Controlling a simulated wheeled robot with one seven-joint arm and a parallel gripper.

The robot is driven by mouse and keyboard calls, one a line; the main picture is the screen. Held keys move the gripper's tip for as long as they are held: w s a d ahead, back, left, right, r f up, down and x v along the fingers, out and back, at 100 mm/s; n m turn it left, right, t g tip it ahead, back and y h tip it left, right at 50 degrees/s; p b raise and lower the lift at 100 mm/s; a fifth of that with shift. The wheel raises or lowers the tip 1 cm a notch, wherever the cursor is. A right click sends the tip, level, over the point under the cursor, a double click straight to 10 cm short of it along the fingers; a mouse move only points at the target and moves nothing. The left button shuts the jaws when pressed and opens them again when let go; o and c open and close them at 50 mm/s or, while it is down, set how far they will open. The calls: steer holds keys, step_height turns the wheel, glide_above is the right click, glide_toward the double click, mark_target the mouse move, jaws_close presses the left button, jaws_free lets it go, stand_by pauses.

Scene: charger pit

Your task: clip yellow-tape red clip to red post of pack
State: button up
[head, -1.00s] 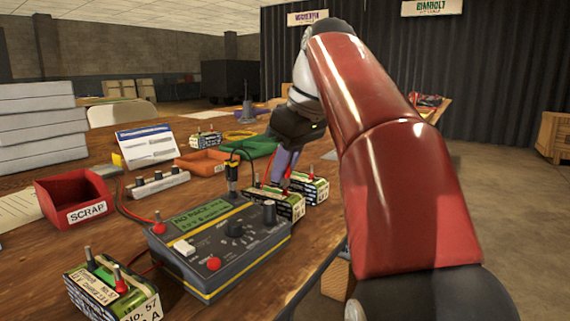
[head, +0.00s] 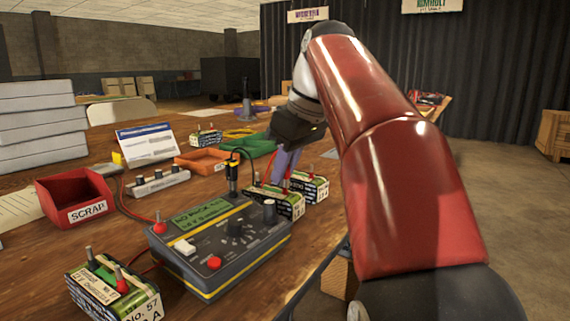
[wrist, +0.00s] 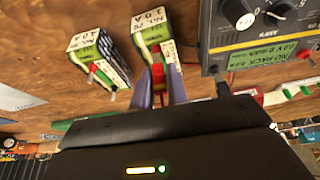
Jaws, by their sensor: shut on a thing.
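My gripper (wrist: 161,92) is shut on a small red thing, probably the red clip (wrist: 158,73), at the near pack (wrist: 155,40). The fingers hide most of it, and I cannot make out its yellow tape. In the head view my gripper (head: 287,170) points down at this pack (head: 275,202), just behind the charger (head: 222,245). I cannot tell whether the clip grips the pack's red post. A second pack (head: 308,187) stands close beside it; in the wrist view this pack (wrist: 100,45) shows a red post collar. The charger display (head: 203,215) reads NO PACK.
Another pack (head: 112,290) is at the front left. A red SCRAP bin (head: 75,200), a post strip (head: 158,183), an orange tray (head: 205,161) and a green tray (head: 255,146) lie around.

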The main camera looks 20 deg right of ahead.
steer(key=o, duration=0.8)
steer(key=shift+o, duration=0.5)
steer(key=shift+o, duration=0.7)
steer(key=shift+r, duration=0.15)
step_height(320, 180, up, 7)
steer(key=p, duration=0.8)
steer(key=shift+r, duration=0.1)
